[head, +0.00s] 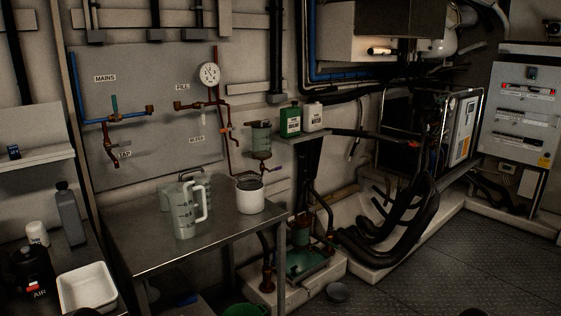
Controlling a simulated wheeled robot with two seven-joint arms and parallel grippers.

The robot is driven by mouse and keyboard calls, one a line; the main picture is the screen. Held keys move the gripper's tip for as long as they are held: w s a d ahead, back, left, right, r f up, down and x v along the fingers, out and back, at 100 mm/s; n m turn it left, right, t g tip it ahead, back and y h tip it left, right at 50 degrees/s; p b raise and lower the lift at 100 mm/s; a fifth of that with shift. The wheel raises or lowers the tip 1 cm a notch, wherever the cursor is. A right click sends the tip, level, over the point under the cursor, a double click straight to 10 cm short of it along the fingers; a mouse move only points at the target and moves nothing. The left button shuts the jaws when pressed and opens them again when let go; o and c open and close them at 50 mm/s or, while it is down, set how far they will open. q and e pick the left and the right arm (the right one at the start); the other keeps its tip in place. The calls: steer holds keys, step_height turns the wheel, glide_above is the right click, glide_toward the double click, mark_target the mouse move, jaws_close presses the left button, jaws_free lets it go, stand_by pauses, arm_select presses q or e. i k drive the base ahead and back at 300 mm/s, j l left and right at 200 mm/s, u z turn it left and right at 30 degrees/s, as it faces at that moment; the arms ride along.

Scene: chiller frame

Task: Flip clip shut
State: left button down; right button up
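I cannot make out a clip in the head view; it is too small, too dark or hidden. The chiller frame (481,118), an open metal frame around a dark unit, stands at the right. Thick black hoses (407,222) curve down in front of it. Neither of my grippers can be recognised. A small dark rounded shape is cut off at the bottom edge, right of centre, and I cannot tell what it is.
A metal table (135,248) holds a measuring jug (187,212) and a white pot (250,196). Green (290,122) and white (313,117) containers stand on a shelf. A white tray (86,288) is at lower left. Floor (460,265) at lower right is clear.

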mark_target(34, 285)
steer(key=u, duration=1.55)
